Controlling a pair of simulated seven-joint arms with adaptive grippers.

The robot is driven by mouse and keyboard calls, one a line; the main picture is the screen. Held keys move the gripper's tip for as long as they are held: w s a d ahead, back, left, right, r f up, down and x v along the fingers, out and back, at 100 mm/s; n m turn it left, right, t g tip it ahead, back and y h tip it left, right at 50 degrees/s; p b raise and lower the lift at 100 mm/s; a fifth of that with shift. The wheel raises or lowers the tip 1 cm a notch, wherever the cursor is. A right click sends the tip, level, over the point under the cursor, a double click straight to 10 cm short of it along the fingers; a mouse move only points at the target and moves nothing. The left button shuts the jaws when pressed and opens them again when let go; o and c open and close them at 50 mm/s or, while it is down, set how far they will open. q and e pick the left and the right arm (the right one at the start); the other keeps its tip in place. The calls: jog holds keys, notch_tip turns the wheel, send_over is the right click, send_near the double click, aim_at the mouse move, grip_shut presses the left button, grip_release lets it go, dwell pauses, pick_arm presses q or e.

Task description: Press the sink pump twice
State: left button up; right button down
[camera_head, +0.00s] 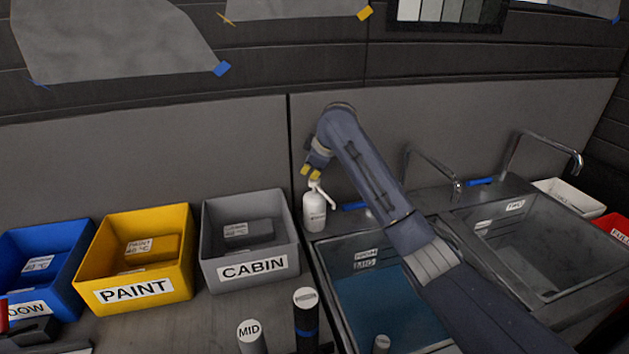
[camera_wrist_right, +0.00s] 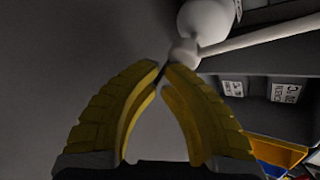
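The white pump bottle (camera_head: 314,211) stands upright on the counter beside the left sink basin, with its nozzle pointing down to the right. My right gripper (camera_head: 310,173) is just above the pump head in the head view. In the right wrist view its yellow fingers (camera_wrist_right: 165,66) come together at the tips with nothing between them. The white pump head (camera_wrist_right: 184,52) is right at the fingertips there; I cannot tell whether they touch. The bottle body (camera_wrist_right: 205,20) lies beyond it.
A grey CABIN bin (camera_head: 252,268), yellow PAINT bin (camera_head: 140,290) and blue bin (camera_head: 70,240) stand left of the bottle. The left basin (camera_head: 375,305) holds blue liquid. Faucets (camera_head: 432,165) rise behind the sinks. Dark bottles (camera_head: 306,315) stand in front.

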jog(key=shift+f, duration=1)
dwell(0.8)
jog(key=shift+r, duration=1.5)
jog(key=shift+r, duration=0.15)
jog(key=shift+r, duration=2.35)
jog(key=c, duration=2.1)
grip_release()
jog(key=shift+r, duration=0.1)
grip_shut()
jog(key=shift+r, duration=1.85)
